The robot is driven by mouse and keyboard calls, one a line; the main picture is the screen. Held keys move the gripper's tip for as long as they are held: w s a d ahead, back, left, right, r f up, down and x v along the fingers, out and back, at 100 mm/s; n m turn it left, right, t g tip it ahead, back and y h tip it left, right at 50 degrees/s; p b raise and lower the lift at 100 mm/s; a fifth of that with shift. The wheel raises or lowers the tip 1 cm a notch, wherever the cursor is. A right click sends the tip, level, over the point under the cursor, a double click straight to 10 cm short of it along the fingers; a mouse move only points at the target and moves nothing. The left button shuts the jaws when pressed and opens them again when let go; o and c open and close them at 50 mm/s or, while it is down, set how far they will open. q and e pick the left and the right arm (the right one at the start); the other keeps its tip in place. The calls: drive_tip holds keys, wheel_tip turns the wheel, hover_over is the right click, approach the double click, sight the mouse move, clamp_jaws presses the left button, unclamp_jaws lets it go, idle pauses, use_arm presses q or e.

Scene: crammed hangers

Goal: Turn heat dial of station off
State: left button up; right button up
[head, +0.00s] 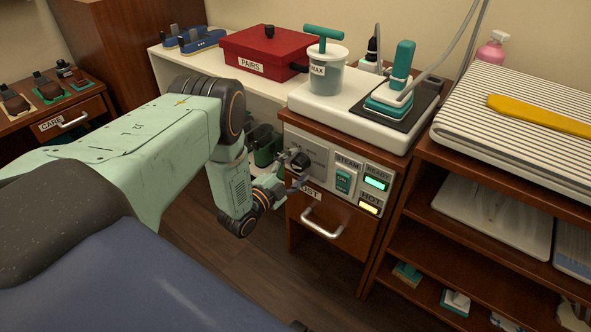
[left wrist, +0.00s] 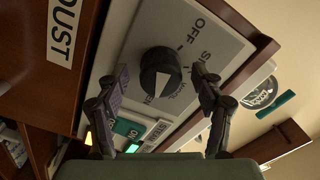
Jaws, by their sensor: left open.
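The heat dial (head: 299,161) is a black knob on the station's grey front panel (head: 321,158). In the left wrist view, the dial (left wrist: 158,70) has a pale mark on its face, and "OFF" and a partly hidden "SI…" are printed beside it. I cannot tell exactly which setting the mark points to. My left gripper (head: 288,180) is open in front of the panel. In the left wrist view, its fingers (left wrist: 160,78) are on either side of the dial, with gaps visible. I cannot tell how far they are from the panel. My right gripper is not in view.
The panel also has a teal steam switch (head: 343,182) reading ON, a lit green lamp (head: 376,183) and a lit yellow lamp (head: 369,207). Below is a drawer handle (head: 321,222). A teal iron (head: 394,83) and water tank (head: 326,72) stand above. A striped ironing board (head: 500,115) is to the right.

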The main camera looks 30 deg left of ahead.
use_arm(q)
drive_tip(key=shift+r, duration=0.1)
drive_tip(key=c, duration=1.2)
drive_tip(key=shift+o, duration=0.2)
